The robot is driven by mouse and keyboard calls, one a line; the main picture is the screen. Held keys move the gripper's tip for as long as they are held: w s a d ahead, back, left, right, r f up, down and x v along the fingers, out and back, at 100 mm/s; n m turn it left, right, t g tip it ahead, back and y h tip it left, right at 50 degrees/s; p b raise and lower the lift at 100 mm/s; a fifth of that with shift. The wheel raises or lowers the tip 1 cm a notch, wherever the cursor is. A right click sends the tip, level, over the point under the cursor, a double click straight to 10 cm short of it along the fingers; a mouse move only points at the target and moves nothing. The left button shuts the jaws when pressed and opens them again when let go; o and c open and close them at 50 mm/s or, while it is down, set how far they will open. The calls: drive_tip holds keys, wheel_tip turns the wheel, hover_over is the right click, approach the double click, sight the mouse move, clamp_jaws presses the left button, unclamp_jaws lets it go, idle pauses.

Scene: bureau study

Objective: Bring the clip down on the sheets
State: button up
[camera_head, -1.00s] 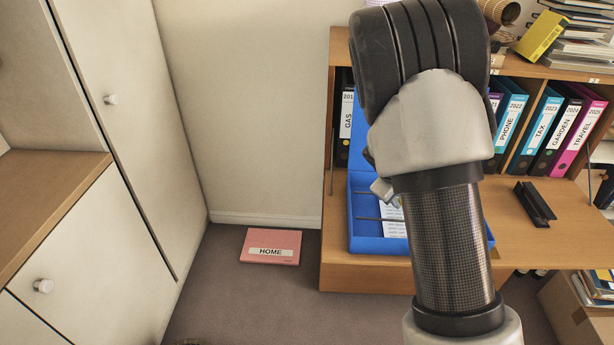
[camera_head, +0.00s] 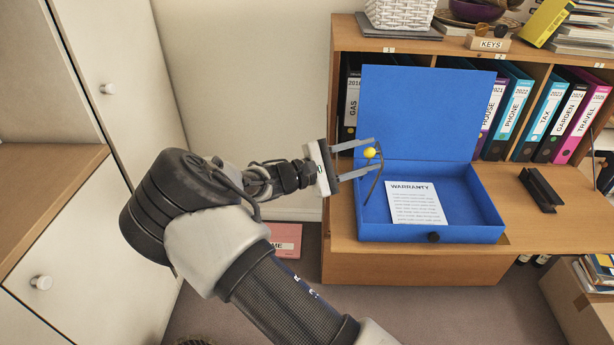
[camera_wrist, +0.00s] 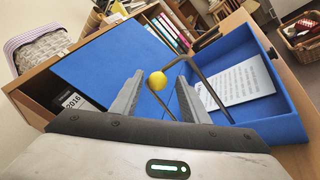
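The clip is a dark bent wire (camera_head: 373,184) with a yellow knob (camera_head: 369,153). It stands raised at the left side of the blue box file (camera_head: 478,233), clear of the sheet. The white sheet (camera_head: 416,205), headed WARRANTY, lies flat in the box; it also shows in the wrist view (camera_wrist: 238,83). My gripper (camera_head: 377,152) reaches in from the left and is open. The knob sits between its fingertips, and the wrist view shows the knob (camera_wrist: 158,80) with a gap on each side. Whether other sheets lie beneath the top one is hidden.
The box's lid (camera_head: 432,112) stands open behind it. The box rests on a wooden desk flap (camera_head: 500,210) beside a black tray (camera_head: 538,190). Binders (camera_head: 515,108) fill the shelf behind. A white cabinet (camera_head: 130,100) stands at left, and a pink HOME folder (camera_head: 287,239) lies on the floor.

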drive_tip(key=v, duration=1.4)
drive_tip(key=shift+r+p, duration=0.4)
drive_tip(key=shift+d, duration=0.1)
